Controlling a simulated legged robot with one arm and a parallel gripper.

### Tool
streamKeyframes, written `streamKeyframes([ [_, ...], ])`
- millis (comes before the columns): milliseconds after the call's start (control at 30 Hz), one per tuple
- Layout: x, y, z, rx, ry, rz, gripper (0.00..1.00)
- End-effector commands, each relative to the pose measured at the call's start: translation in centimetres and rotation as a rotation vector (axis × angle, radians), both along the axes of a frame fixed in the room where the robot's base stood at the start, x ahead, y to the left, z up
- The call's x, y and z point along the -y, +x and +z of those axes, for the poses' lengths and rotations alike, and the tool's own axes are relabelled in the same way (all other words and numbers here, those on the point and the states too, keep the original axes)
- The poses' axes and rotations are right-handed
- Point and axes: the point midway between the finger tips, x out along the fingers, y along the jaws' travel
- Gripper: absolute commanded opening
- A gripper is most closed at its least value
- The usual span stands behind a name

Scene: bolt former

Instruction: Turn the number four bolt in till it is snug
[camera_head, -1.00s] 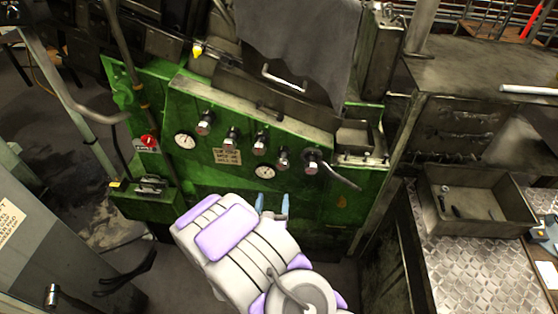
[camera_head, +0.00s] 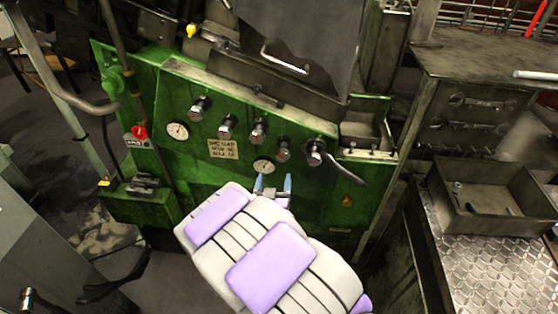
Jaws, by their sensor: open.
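Several dark, metal-headed bolts stick out in a row across the sloped green panel (camera_head: 190,150). Counted from the left, the fourth bolt (camera_head: 283,149) sits low in the row, above and right of the lower gauge. No numbers are readable on the bolts. My gripper (camera_head: 273,185) is open, with two blue fingers pointing up at the panel just below the lower gauge. It is empty and a little below the fourth bolt in the picture. I cannot tell its distance from the panel. My arm hides the panel's lower part.
A lever handle (camera_head: 345,172) juts from the rightmost fitting, close right of the fourth bolt. Two round gauges (camera_head: 178,131) (camera_head: 263,166) and a label plate (camera_head: 222,149) are on the panel. A red knob (camera_head: 139,132) is at left. A metal bin (camera_head: 490,205) stands at right.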

Motion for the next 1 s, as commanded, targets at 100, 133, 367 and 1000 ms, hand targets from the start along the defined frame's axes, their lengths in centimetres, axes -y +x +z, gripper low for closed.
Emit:
streamKeyframes([
  [100,0.3,0.2,-0.4,0.001,-0.001,-0.001,0.72],
  [133,0.3,0.3,-0.3,0.002,-0.001,-0.001,0.72],
  [367,0.0,0.6,-0.3,0.005,-0.012,-0.003,0.72],
  [1000,0.9,7.5,0.2,0.006,-0.011,-0.005,0.72],
])
